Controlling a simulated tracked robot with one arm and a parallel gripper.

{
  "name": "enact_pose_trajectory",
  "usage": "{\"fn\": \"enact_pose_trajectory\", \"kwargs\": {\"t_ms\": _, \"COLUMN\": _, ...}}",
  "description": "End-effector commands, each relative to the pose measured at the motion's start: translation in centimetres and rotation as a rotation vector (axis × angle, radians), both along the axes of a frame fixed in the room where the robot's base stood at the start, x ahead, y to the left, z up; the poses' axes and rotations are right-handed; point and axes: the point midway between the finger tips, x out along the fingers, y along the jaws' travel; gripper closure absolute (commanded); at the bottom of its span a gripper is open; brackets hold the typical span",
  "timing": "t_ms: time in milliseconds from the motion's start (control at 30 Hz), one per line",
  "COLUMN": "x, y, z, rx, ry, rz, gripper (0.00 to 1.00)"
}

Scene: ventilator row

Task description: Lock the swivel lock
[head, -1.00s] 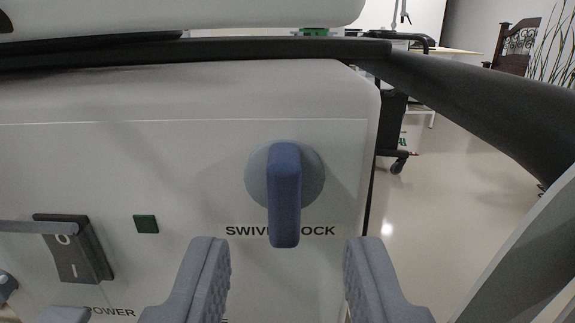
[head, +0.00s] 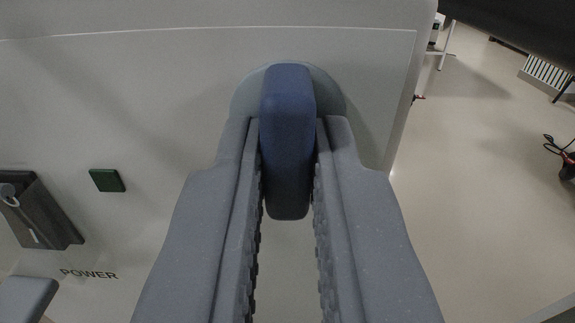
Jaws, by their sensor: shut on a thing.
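The swivel lock is a blue lever knob (head: 287,140) on a round grey-blue disc (head: 245,98), set on the pale front panel of the ventilator (head: 150,110). The lever points straight down in the picture. My gripper (head: 287,135) is shut on the lever, one finger on its left side and one on its right. The fingers cover the lower part of the disc and the SWIVEL LOCK label.
Left on the panel are a small green square (head: 107,180) and a dark power switch (head: 40,210) with the POWER label below it. A dark bar (head: 520,25) crosses the upper right. Open floor (head: 480,160) lies right of the panel edge.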

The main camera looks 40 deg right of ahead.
Motion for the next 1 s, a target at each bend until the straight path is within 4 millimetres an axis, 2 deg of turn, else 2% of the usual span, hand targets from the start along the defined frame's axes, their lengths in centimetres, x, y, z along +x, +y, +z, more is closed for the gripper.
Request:
{"fn": "enact_pose_trajectory", "kwargs": {"t_ms": 367, "x": -0.21, "y": -0.07, "z": 0.41, "rx": -0.064, "ry": 0.05, "rz": -0.008, "gripper": 1.0}}
{"fn": "enact_pose_trajectory", "kwargs": {"t_ms": 1000, "x": -0.19, "y": -0.07, "z": 0.68, "rx": -0.444, "ry": 0.333, "rz": -0.005, "gripper": 1.0}}
